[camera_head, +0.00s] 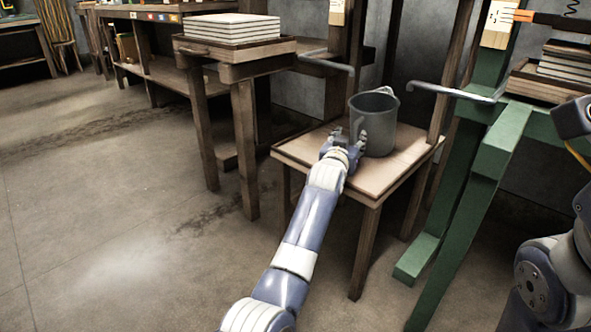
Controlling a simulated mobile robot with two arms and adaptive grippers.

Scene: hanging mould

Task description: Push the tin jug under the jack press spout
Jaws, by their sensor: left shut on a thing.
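The grey tin jug (378,128) stands upright on a low wooden table (402,172). Its handle is on the side facing my left arm. My left gripper (346,143) is at the jug's left side, low down, shut on the handle. The fingertips are small and partly merge with the handle. I cannot tell for sure which part is the jack press spout. Grey bent bars reach out at the left (328,62) and right (455,92) above the table. My right arm shows at the right edge, but its gripper is out of view.
A wooden stand (243,68) with a stack of pale slabs (232,30) is to the left. A green frame (497,140) stands close on the right, with more stacked slabs (563,62) behind it. The concrete floor (110,220) at left is open.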

